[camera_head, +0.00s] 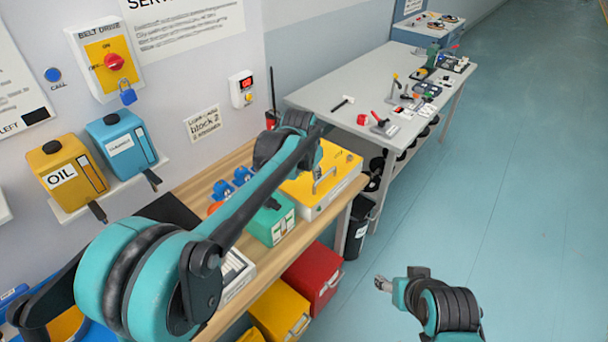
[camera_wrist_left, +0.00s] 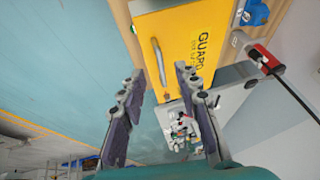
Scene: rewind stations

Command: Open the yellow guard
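The yellow guard (camera_head: 340,164) is the flat, closed-looking top of a box on the wooden bench, just beyond my left forearm. Its metal handle (camera_head: 323,180) stands on its near side. In the left wrist view the guard (camera_wrist_left: 180,25) carries the word GUARD, and its bar handle (camera_wrist_left: 159,62) shows ahead of my left gripper (camera_wrist_left: 159,77). The two fingers are apart with nothing held between them; I cannot tell whether they touch the handle. My right gripper (camera_head: 383,284) is low, over the floor, away from the guard.
A teal box (camera_head: 270,222) stands beside the guard box. Red (camera_head: 314,274) and yellow (camera_head: 280,310) bins sit below the bench. A grey table (camera_head: 345,85) with small tools lies beyond, and a black bin (camera_head: 358,228) stands beneath. The floor at right is clear.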

